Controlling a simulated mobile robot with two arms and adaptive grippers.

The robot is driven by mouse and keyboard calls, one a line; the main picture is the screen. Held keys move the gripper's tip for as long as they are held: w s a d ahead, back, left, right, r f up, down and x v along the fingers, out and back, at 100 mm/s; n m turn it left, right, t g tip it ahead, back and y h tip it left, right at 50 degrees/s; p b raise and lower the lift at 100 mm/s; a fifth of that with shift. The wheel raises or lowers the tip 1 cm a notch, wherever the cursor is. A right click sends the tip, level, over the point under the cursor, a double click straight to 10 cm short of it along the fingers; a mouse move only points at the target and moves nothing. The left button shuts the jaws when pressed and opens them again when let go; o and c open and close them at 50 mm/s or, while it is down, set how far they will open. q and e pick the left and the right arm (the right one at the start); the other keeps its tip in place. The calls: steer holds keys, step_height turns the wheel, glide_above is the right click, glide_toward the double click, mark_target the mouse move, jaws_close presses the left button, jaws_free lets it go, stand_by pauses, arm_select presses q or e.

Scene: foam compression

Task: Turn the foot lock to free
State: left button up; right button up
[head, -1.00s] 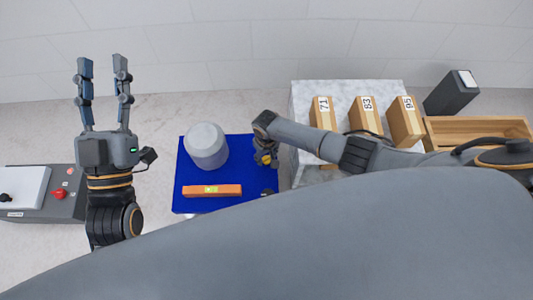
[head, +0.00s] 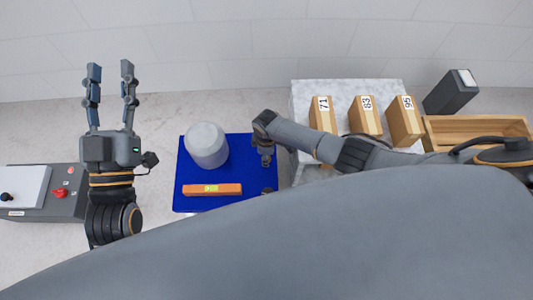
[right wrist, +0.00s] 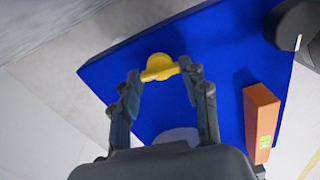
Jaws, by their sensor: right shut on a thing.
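The foot lock, a yellow knob with a bar-like grip (right wrist: 160,68), shows at the edge of the blue platform in the right wrist view. My right gripper (right wrist: 162,76) is shut on it, with one finger at each end of the bar. In the head view my right gripper (head: 266,160) points down over the right part of the blue platform (head: 228,170), and the yellow lock is hidden there. My left gripper (head: 110,66) is raised at the left, its two fingers apart and empty.
A grey cylinder (head: 206,145) and an orange bar with a green label (head: 212,189) stand on the platform. Boxes marked 71 (head: 322,114), 83 (head: 365,116) and 95 (head: 405,121) stand on a pale table at right. A control panel (head: 62,200) is at left.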

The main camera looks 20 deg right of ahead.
steer(key=shift+n, duration=0.6)
steer(key=o, duration=1.2)
steer(key=shift+c, duration=0.2)
steer(key=shift+r, duration=0.1)
step_height(320, 180, up, 12)
